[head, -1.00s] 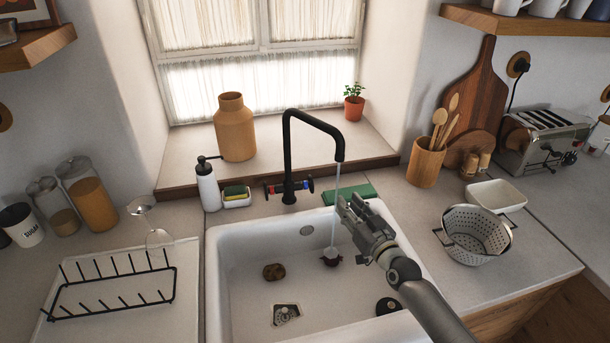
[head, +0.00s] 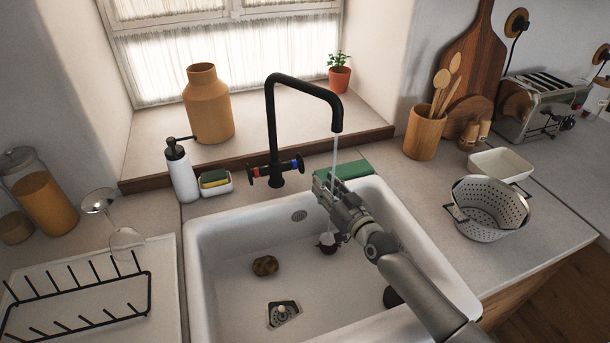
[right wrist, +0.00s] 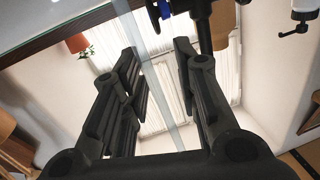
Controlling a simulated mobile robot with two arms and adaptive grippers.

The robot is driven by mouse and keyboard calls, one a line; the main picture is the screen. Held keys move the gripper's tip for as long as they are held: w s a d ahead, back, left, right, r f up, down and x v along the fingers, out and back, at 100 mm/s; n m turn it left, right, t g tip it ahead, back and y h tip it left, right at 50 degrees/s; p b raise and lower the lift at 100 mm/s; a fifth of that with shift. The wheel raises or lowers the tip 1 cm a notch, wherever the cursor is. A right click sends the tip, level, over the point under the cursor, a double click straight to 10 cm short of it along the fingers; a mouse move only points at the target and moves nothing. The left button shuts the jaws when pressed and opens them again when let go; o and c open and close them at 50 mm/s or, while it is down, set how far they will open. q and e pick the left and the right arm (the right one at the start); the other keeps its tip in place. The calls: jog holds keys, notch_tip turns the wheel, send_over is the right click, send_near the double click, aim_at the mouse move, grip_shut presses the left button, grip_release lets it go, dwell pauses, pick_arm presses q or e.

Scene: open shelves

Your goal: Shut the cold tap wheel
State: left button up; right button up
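The black tap (head: 275,130) stands behind the sink with water running from its spout. The cold tap wheel (head: 298,164), marked blue, is on the right of the tap's base; a red-marked wheel (head: 254,172) is on the left. My right gripper (head: 324,182) is over the sink's back edge, a little right of and in front of the cold wheel, not touching it. In the right wrist view its fingers (right wrist: 156,50) are apart and empty. The cold wheel's blue part (right wrist: 164,9) shows upside down beyond them at the top edge. My left gripper is out of view.
The water stream (head: 335,150) falls close by my right gripper into the white sink (head: 215,265). A green sponge-like block (head: 342,170) lies behind the gripper. A soap bottle (head: 181,172) and sponge dish (head: 216,184) stand left of the tap. A colander (head: 490,207) is at right.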

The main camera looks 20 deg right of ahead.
aim_at(303, 164)
jog(key=x, duration=0.3)
jog(key=f+b+x, duration=0.1)
jog(key=x, duration=0.5)
jog(key=shift+w+f+b, duration=0.15)
jog(key=shift+f+b, duration=0.05)
jog(key=shift+b, duration=0.1)
jog(key=shift+x, duration=0.75)
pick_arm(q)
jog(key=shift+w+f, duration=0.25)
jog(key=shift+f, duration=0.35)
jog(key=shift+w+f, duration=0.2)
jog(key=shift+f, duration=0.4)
pick_arm(e)
jog(key=shift+c, duration=0.4)
grip_shut()
